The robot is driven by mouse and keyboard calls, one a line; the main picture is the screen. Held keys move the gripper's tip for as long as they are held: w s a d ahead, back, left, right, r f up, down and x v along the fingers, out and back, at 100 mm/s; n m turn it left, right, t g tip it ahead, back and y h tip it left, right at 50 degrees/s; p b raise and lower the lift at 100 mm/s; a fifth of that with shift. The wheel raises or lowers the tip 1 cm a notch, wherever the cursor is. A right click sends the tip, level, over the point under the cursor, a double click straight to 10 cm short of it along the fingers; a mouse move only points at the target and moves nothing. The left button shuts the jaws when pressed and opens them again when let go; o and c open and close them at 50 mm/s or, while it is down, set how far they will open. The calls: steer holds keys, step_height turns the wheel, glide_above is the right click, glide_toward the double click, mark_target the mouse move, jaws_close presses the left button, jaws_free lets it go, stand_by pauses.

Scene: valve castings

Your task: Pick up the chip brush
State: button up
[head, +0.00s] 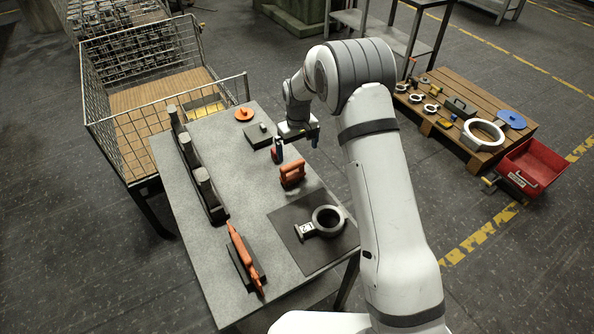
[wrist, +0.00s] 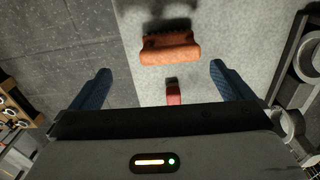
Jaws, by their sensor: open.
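My gripper (head: 296,145) hangs over the far right part of the grey table (head: 215,140), its blue fingers spread and nothing between them. An orange, handle-like block (head: 292,173) with a rough edge stands on the table just in front of it. In the wrist view this orange block (wrist: 170,47) lies beyond the fingertips. A small red piece with a dark end (wrist: 172,92) shows between the fingers, partly cut off by my gripper's body. A long orange tool (head: 244,258) lies along a dark block near the front. I cannot tell for certain which is the chip brush.
A ring casting (head: 327,220) lies on a dark mat (head: 288,222). A dark rack with posts (head: 190,160) runs along the left side. A dark box (head: 258,135) and an orange disc (head: 243,114) are at the back. A wire cage (head: 115,120) stands left of the table.

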mark_target(293, 163)
steer(key=f, duration=0.1)
steer(key=a+f, duration=0.1)
steer(key=f, duration=0.1)
steer(key=shift+w+a+f, duration=0.15)
steer(key=shift+w+a, duration=0.15)
steer(key=shift+w, duration=0.1)
steer(key=f+p, duration=0.1)
steer(key=f, duration=0.2)
steer(key=f+p, duration=0.2)
steer(key=f, duration=0.2)
steer(key=shift+s+f, duration=0.2)
steer(key=shift+f, duration=0.05)
steer(key=shift+c, duration=0.2)
steer(key=c, duration=0.9)
